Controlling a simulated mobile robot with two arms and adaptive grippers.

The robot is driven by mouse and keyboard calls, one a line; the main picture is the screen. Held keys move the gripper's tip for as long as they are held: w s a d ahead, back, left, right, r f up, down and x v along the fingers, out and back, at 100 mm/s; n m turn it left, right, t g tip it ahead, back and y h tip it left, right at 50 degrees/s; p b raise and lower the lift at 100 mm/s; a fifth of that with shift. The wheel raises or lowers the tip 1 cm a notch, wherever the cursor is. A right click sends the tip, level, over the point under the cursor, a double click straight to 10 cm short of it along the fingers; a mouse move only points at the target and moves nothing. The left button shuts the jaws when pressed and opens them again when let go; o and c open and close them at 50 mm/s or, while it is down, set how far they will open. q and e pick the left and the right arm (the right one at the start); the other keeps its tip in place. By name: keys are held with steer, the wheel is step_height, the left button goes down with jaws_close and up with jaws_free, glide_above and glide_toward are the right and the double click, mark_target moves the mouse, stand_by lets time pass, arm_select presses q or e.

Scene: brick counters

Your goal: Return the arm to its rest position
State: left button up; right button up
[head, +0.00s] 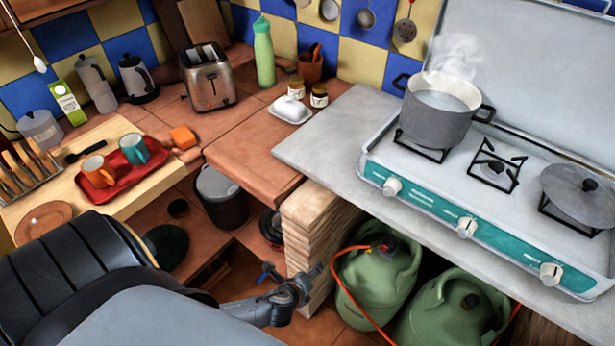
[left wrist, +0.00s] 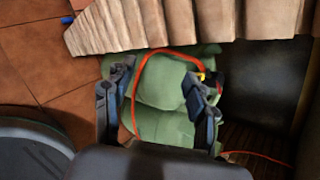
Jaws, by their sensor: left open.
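My left gripper (head: 293,280) is low in the head view, at the end of my arm that comes in from the left. It is in front of the stacked light slabs (head: 312,235) under the counter and left of the green gas bottles. In the left wrist view my left gripper (left wrist: 157,82) has its two fingers apart, with nothing between them. Behind the fingers are a green gas bottle (left wrist: 160,105) and its orange hose (left wrist: 137,95). My right gripper is not in view.
Two green gas bottles (head: 372,280) stand below the stove (head: 470,215). A steaming pot (head: 437,122) is on a burner. A red tray (head: 100,194) with two mugs is on the left counter.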

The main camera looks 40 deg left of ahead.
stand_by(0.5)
arm_select(q)
steer(key=s+a+f+n+g, duration=0.2)
steer(key=s+f+n+g, duration=0.2)
steer(key=s+f+n, duration=0.7)
steer(key=s+d+f+n+g, duration=0.1)
steer(key=s+f+n, duration=0.2)
steer(key=s, duration=0.4)
steer(key=s+d+f+n+g+h, duration=0.1)
steer(key=s+d+f+n+g, duration=0.1)
steer(key=s, duration=0.5)
steer(key=s+d+f+n+g+h, duration=0.1)
steer(key=s+d+f+n, duration=0.1)
steer(key=s+f+n, duration=0.3)
steer(key=shift+s+f, duration=0.35)
steer(key=shift+s, duration=0.9)
steer(key=shift+d, duration=0.15)
steer(key=shift+c, duration=0.4)
